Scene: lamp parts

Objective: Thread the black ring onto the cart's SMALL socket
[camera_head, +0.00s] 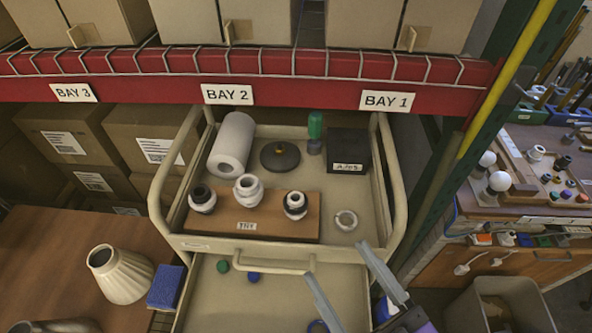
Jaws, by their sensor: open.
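A wooden block (247,226) with a small label stands on the cart's upper tray and carries three white sockets. The left socket (203,206) has a black top. The middle socket (248,189) is all white and looks the largest. A whitish ring (346,220) lies flat on the tray right of the block. My gripper (338,262) is open and empty, its fingers over the cart's front edge.
A white roll (232,145), a dark disc (280,156), a green-topped item (315,132) and a black box (348,151) stand at the tray's back. The cart's raised rails (400,180) flank it. Green and blue caps (253,277) lie on the lower shelf.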

